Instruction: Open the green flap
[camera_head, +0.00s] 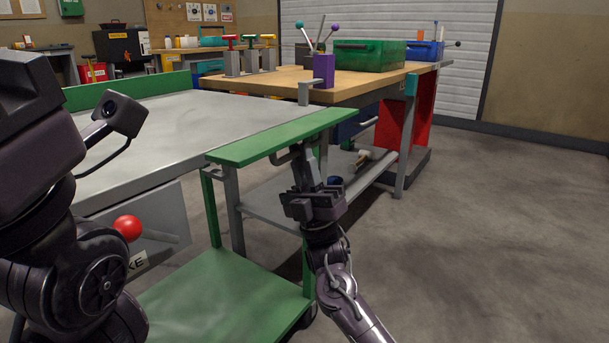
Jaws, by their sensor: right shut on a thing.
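The green flap (265,142) is a flat green panel at the right end of the grey-topped cart (170,130). It lies about level with the cart's top. A grey bar handle (281,157) shows under the flap's near edge. My right gripper (304,163) reaches up from below and is shut on this handle; its fingers partly hide it. My left arm fills the left edge of the view, over the cart's near side, and its fingertips do not show.
A wooden workbench (300,82) with a green box (371,55), a purple block (324,70) and levers stands behind. A red ball knob (128,228) sits by the cart's drawer. A green lower shelf (220,295) lies below. Floor at right is clear.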

